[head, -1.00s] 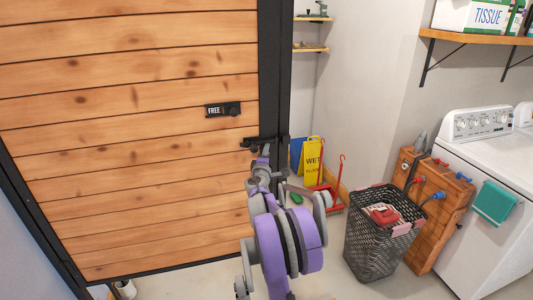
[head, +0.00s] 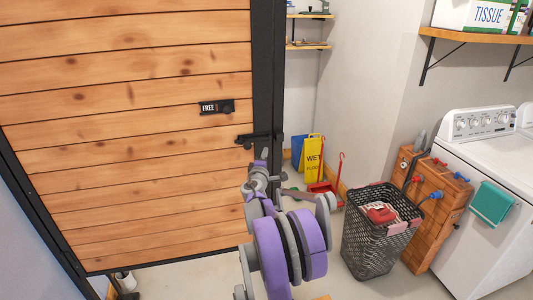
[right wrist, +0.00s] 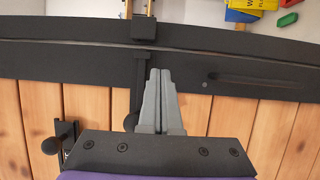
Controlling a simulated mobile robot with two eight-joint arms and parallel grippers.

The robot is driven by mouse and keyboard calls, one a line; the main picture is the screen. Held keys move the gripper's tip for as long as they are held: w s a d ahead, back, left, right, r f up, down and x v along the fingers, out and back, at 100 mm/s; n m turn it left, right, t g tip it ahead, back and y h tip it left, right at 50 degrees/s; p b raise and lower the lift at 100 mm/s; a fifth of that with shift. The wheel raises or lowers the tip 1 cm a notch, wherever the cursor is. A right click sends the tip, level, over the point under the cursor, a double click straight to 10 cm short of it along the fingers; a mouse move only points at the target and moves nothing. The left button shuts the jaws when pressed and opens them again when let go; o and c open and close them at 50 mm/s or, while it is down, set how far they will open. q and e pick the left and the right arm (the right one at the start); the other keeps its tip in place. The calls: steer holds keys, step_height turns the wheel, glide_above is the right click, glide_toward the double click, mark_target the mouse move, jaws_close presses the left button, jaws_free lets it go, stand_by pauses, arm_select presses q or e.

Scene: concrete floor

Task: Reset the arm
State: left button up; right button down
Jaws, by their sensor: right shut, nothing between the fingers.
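My right arm reaches up from the bottom centre of the head view, its gripper (head: 264,155) just below the black latch handle (head: 260,140) on the door's right edge. The wooden-plank door (head: 130,130) has a black frame and a small black "FREE" lock plate (head: 217,107). In the right wrist view the grey fingers (right wrist: 160,75) are together with nothing between them. They point at the black door edge (right wrist: 60,50), close to a dark bar; I cannot tell whether they touch it. My left gripper is not in view.
A dark laundry basket (head: 372,245) with clothes stands right of my arm, before a wooden crate (head: 437,190) and a white washer (head: 490,160). A yellow wet-floor sign (head: 313,160) and red dustpan (head: 326,187) stand behind. Shelves hang on the walls.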

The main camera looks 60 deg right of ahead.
steer(key=s, duration=0.9)
steer(key=shift+d+f+b, duration=0.3)
steer(key=shift+f+b, duration=0.05)
steer(key=shift+b, duration=0.1)
